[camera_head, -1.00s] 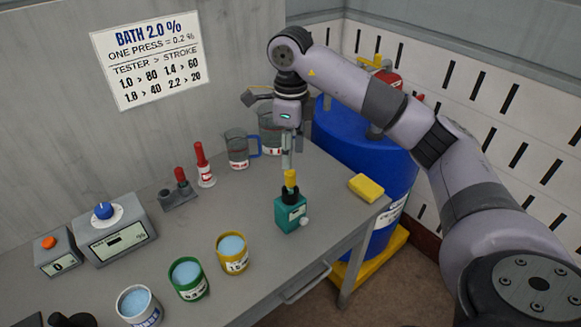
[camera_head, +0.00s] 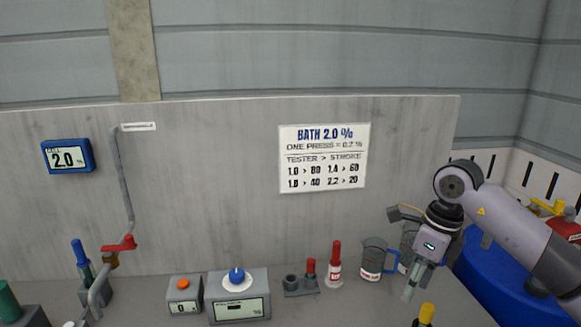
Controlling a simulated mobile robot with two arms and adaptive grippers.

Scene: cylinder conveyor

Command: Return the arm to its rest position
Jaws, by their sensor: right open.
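My right arm (camera_head: 508,226) comes in from the right edge, bent at the elbow, with the wrist pointing down. My right gripper (camera_head: 410,292) is open and holds nothing that I can see; it shows side-on. It hangs over the right part of the bench. Just below and to the right of its fingertips is the yellow top (camera_head: 427,311) of a device whose body is cut off by the bottom edge. The fingertips look apart from it. My left gripper is not in view.
Behind the gripper stand clear jugs (camera_head: 373,259). Left of them are a red-topped bottle (camera_head: 335,270), a small holder (camera_head: 300,286), a blue-knobbed tester (camera_head: 238,297) and an orange-button box (camera_head: 184,296). A red-handled pipe tap (camera_head: 121,245) is far left; a blue drum (camera_head: 487,275) is right.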

